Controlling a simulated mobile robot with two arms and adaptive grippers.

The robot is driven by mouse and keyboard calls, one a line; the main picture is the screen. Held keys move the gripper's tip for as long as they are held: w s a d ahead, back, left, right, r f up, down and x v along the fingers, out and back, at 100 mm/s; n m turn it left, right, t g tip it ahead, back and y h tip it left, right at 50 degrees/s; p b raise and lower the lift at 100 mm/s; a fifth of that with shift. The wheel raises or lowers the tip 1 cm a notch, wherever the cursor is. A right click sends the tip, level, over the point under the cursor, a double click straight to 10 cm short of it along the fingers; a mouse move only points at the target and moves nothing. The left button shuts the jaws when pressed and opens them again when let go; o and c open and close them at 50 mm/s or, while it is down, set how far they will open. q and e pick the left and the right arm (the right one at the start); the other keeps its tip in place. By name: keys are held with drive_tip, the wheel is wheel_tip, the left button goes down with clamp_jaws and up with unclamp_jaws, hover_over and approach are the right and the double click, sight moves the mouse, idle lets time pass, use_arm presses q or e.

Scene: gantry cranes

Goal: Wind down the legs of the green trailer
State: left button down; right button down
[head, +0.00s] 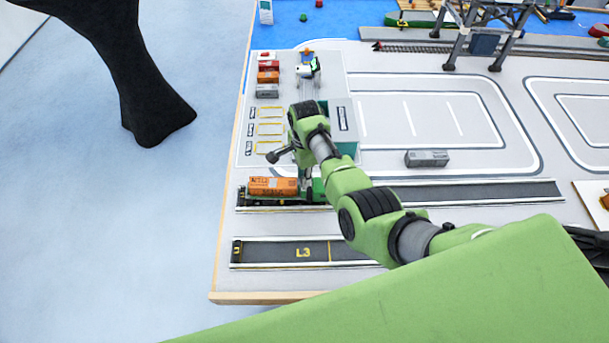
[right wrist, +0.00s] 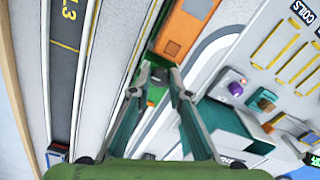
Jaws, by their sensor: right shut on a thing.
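The green trailer (head: 318,187) stands in a dark lane left of centre on the model board, partly hidden by my right arm. An orange container (head: 272,186) sits on it. In the right wrist view the trailer (right wrist: 157,93) shows as a green strip beside the orange container (right wrist: 186,30). My right gripper (head: 305,182) reaches down at the trailer's right part. In the right wrist view its fingertips (right wrist: 160,82) close around a small dark part at the trailer's edge, which I cannot make out clearly. The trailer's legs are hidden. My left gripper is not in view.
Lane L3 (head: 285,251) is empty in front of the trailer. Several small containers and a teal-walled building (head: 343,128) stand behind it. A grey container (head: 427,158) lies to the right. A large black leg-like shape (head: 145,80) stands at the left.

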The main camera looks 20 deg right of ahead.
drive_tip(key=shift+s+a+f, duration=0.2)
drive_tip(key=shift+s+f, duration=0.05)
drive_tip(key=c, duration=1.9)
unclamp_jaws()
drive_tip(key=shift+w, duration=0.35)
drive_tip(key=shift+r, duration=0.1)
drive_tip(key=shift+d+r, duration=0.1)
drive_tip(key=shift+r, duration=0.4)
wheel_tip(320, 180, up, 11)
drive_tip(key=shift+f, duration=0.1)
